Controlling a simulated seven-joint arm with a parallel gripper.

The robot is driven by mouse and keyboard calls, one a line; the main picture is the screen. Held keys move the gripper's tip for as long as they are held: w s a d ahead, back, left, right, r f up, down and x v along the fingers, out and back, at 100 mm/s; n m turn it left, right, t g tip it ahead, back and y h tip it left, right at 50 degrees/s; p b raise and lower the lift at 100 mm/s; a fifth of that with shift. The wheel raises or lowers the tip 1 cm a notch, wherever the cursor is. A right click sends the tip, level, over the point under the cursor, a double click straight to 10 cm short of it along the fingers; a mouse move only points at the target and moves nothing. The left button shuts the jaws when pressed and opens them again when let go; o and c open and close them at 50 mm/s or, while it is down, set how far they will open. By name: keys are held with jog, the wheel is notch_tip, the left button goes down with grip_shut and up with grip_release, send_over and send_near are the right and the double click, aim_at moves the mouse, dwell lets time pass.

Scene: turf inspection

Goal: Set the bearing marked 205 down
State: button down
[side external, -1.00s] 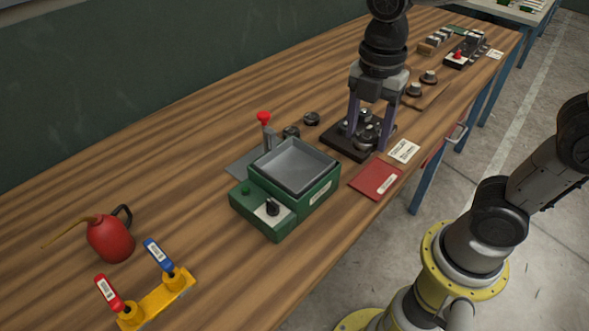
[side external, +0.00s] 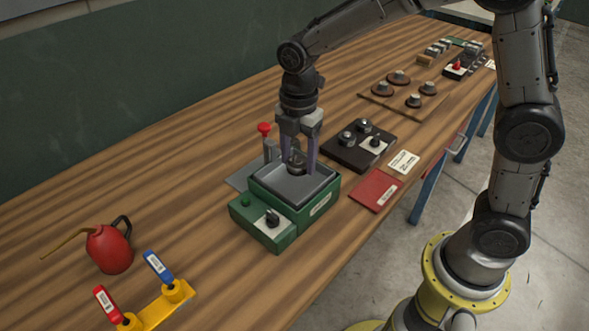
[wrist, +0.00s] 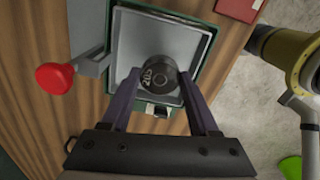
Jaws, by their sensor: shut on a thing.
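My gripper (side external: 298,163) is shut on the bearing marked 205 (wrist: 158,80), a dark ring with its number readable in the wrist view. In the side view the bearing (side external: 295,157) is between the fingertips over the grey tray (side external: 318,189) of the green box (side external: 262,230). In the wrist view the tray (wrist: 135,28) surrounds the bearing on all sides. I cannot tell whether the bearing touches the tray floor.
A red-knobbed lever (side external: 265,130) stands at the box's back left. A black board (side external: 345,155) with several round parts lies behind right, beside a white card (side external: 403,162) and a red booklet (side external: 374,190). A red oil can (side external: 109,248) and yellow stand (side external: 160,306) are front left.

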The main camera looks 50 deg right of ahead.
aim_at(294, 160)
jog(key=shift+w+f, duration=0.25)
jog(key=shift+f, duration=0.05)
jog(key=shift+w+a+f, duration=0.1)
jog(key=shift+w+f, duration=0.1)
jog(key=shift+f, duration=1.5)
jog(key=shift+f, duration=0.15)
jog(key=shift+c, duration=0.7)
grip_release()
notch_tip(294, 160, up, 12)
jog(key=shift+f, duration=0.25)
jog(key=shift+r, duration=0.4)
